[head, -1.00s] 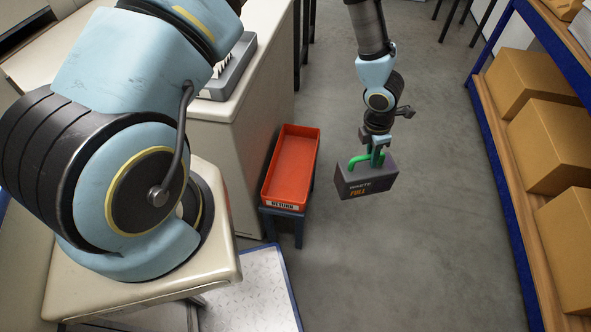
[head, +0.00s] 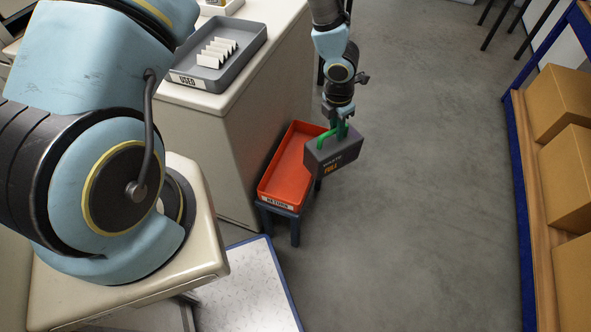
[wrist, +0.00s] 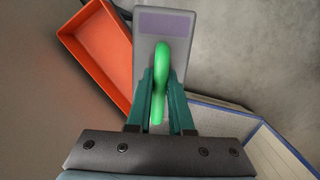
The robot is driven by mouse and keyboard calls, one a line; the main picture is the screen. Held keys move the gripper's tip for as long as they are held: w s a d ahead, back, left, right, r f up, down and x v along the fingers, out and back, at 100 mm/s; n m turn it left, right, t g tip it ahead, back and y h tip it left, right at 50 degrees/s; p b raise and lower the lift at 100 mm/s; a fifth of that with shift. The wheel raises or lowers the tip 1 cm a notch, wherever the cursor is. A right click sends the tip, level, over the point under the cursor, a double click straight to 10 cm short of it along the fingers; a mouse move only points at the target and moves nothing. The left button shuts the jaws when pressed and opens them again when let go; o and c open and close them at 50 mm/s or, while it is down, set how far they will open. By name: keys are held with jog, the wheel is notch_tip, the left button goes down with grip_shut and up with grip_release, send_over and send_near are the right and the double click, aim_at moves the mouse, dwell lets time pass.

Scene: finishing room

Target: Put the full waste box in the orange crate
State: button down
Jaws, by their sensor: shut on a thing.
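The dark grey waste box (head: 333,152), marked "WASTE FULL", hangs upright from its green handle. My gripper (head: 337,130) is shut on that handle and holds the box in the air. In the wrist view the box (wrist: 163,24) and its green handle (wrist: 160,75) show between my fingers (wrist: 160,100). The orange crate (head: 276,180), labelled "RETURN", stands on a small blue stand and looks empty where I see it. In the head view the box overlaps the crate's right side. In the wrist view the crate (wrist: 113,88) lies to the left of the box.
A cream counter (head: 235,95) stands left of the crate, with a grey "USED" tray (head: 240,72) of white pieces on it. A shelf with cardboard boxes (head: 565,165) is at the right. A blue-edged white panel (head: 245,290) lies in front. Grey floor is clear between.

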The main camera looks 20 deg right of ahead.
jog(key=w+a+f+n+b, duration=0.2)
jog(key=w+a+n+b, duration=0.3)
jog(key=w+a+n, duration=0.3)
notch_tip(320, 180, down, 10)
jog(key=w+b, duration=0.1)
jog(key=shift+w+a+r+m+t+b, duration=0.15)
jog(key=shift+r+m+t+b, duration=0.15)
jog(key=shift+t+b, duration=0.1)
jog(key=shift+f, duration=0.25)
jog(key=c, duration=0.8)
grip_release()
jog(key=r, duration=0.4)
jog(key=r+p, duration=0.1)
jog(key=r, duration=0.3)
jog(key=s+a+r+p, duration=0.1)
jog(key=r, duration=0.3)
jog(key=shift+s+r, duration=0.1)
jog(key=shift+r, duration=0.05)
